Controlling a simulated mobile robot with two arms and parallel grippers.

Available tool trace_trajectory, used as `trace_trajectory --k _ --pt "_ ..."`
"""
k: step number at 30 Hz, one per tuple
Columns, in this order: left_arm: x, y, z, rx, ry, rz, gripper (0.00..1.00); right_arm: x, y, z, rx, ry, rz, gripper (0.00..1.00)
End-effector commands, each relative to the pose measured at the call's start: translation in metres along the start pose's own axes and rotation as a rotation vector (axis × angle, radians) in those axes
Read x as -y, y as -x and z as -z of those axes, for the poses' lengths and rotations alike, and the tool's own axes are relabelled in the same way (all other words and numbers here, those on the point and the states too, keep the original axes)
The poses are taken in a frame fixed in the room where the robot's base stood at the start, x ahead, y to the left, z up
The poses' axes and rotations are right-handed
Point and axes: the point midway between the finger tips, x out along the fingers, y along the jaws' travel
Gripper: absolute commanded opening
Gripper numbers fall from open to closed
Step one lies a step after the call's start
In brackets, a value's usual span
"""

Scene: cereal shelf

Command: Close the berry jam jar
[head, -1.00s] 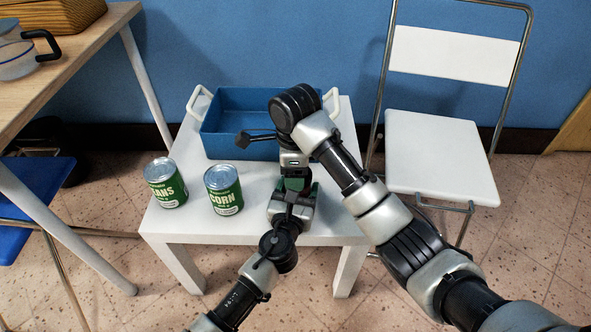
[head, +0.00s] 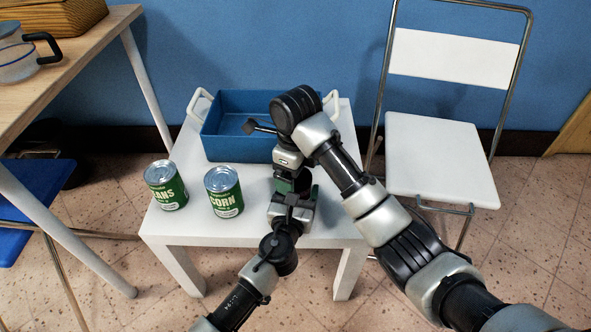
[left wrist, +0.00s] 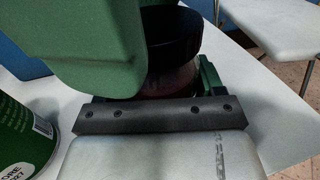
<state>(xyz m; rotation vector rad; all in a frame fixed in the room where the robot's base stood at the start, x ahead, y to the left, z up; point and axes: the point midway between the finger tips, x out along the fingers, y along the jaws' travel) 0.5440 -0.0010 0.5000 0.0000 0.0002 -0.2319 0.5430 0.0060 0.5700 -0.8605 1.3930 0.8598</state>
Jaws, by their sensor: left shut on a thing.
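The berry jam jar shows in the left wrist view as a dark reddish body (left wrist: 178,82) under a wide black lid (left wrist: 172,35). Whether the lid is seated tight cannot be told. My left gripper (left wrist: 168,90) is shut on the jar body, its green fingers on either side; the large near finger hides part of it. In the head view my left gripper (head: 293,196) is low over the white table, and the jar is hidden there by my grippers. My right gripper (head: 293,180) points straight down above the jar; its fingertips are mostly hidden, so its opening cannot be told.
Green BEANS (head: 166,186) and CORN (head: 224,191) cans stand left of my grippers on the small white table (head: 255,222). A blue tray (head: 225,140) with white handles is behind. A white chair (head: 440,155) stands right; a wooden table (head: 85,50) is at the left.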

Motion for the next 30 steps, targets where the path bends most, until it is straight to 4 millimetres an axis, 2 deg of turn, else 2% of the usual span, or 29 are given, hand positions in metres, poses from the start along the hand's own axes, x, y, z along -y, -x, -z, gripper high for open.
trace_trajectory --k 4,14,26,30 --pt "0.000 0.000 0.001 -0.001 0.000 -0.001 0.02 0.001 0.005 0.000 0.001 0.001 0.004 0.89" --pt "0.000 0.000 0.001 -0.001 0.000 0.000 0.02 0.001 0.042 0.000 -0.001 0.000 0.003 0.89" --pt "0.000 0.000 0.000 -0.001 0.000 0.000 0.02 0.000 0.044 0.000 -0.001 0.013 -0.001 0.89" --pt "0.000 0.000 0.000 -0.001 0.000 0.000 0.02 0.000 0.046 -0.001 0.001 0.123 0.003 0.89"
